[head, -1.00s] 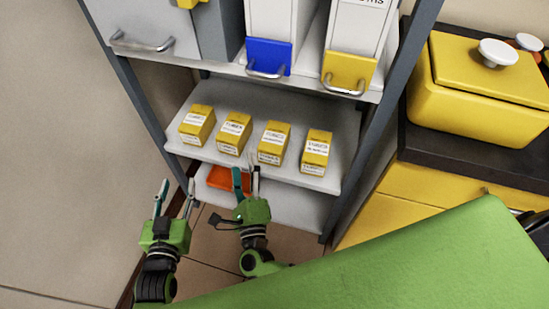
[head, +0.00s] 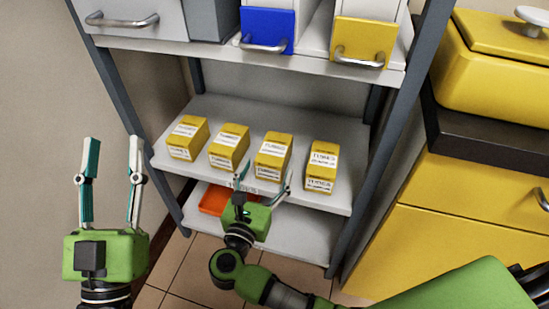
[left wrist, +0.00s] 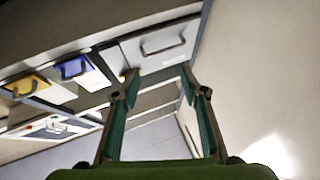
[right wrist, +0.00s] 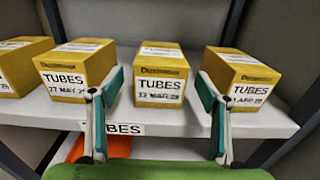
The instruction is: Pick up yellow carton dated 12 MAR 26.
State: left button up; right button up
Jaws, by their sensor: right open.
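Several yellow cartons labelled TUBES stand in a row on the middle shelf (head: 215,175). In the right wrist view the carton (right wrist: 162,80) whose label appears to read 12 MAR 26 stands upright between my fingers' directions. In the head view it is the third from the left (head: 273,150). My right gripper (head: 262,182) is open and empty, just in front of and below this carton, apart from it as far as I can tell; its fingers also show in the right wrist view (right wrist: 160,95). My left gripper (head: 112,145) is open and empty, left of the shelf.
Neighbouring cartons stand close by: one (right wrist: 75,70) dated 27 MAY on the left, one (right wrist: 240,78) dated APR on the right. An orange tray (head: 214,199) lies on the lower shelf. A yellow cabinet (head: 455,215) stands right.

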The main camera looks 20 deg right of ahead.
aim_at(274, 152)
jog(key=shift+x, duration=1.15)
jog(key=shift+b+x, duration=0.6)
jog(key=shift+x, duration=1.8)
pick_arm(q)
jog(key=s+r+t+h, duration=0.1)
jog(key=s+r+t, duration=0.2)
jog(key=s+r, duration=0.1)
jog(key=shift+s+a+r, duration=0.3)
jog(key=shift+r, duration=0.2)
pick_arm(e)
jog(key=shift+r, duration=0.2)
jog(key=c, duration=1.3)
